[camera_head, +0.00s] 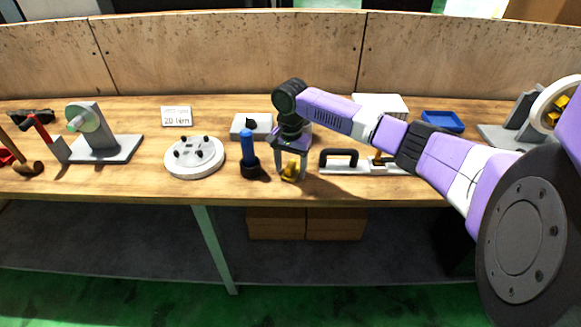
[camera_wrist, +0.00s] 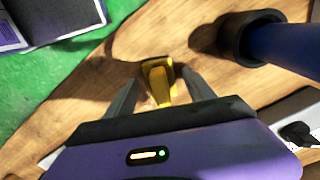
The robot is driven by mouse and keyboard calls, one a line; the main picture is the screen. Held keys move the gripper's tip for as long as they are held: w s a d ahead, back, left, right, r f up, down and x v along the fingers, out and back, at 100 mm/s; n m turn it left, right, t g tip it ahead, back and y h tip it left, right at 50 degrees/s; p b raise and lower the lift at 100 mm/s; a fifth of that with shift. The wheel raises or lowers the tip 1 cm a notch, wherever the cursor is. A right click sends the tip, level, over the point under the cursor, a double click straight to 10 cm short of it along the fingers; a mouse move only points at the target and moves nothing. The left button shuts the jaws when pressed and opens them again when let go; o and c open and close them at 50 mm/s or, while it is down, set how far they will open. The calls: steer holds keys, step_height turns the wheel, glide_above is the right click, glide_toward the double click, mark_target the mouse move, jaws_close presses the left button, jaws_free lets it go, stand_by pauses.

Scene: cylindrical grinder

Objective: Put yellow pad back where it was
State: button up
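A small yellow pad (camera_head: 291,172) is near the front edge of the wooden workbench, below my gripper. My gripper (camera_head: 290,174) points down over it with its fingers apart. In the wrist view the yellow pad (camera_wrist: 158,82) shows between the two fingertips (camera_wrist: 159,82), with a gap visible on each side. The fingers look open and not pressed on it. Whether the pad rests flat on the bench is hard to tell. On the right, a white ring-shaped wheel on a grey stand (camera_head: 550,103) has yellow pieces inside it, partly hidden by my arm.
A blue-handled tool with a black base (camera_head: 249,155) stands close left of my gripper. A white disc (camera_head: 195,157) lies farther left. A plate with a black handle (camera_head: 338,160) is right. A grey block (camera_head: 251,126) and blue tray (camera_head: 442,121) are behind.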

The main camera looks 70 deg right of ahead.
mark_target(290, 164)
steer(key=shift+r, duration=0.1)
step_height(290, 164, up, 12)
steer(key=b, duration=0.1)
stand_by(0.5)
stand_by(0.5)
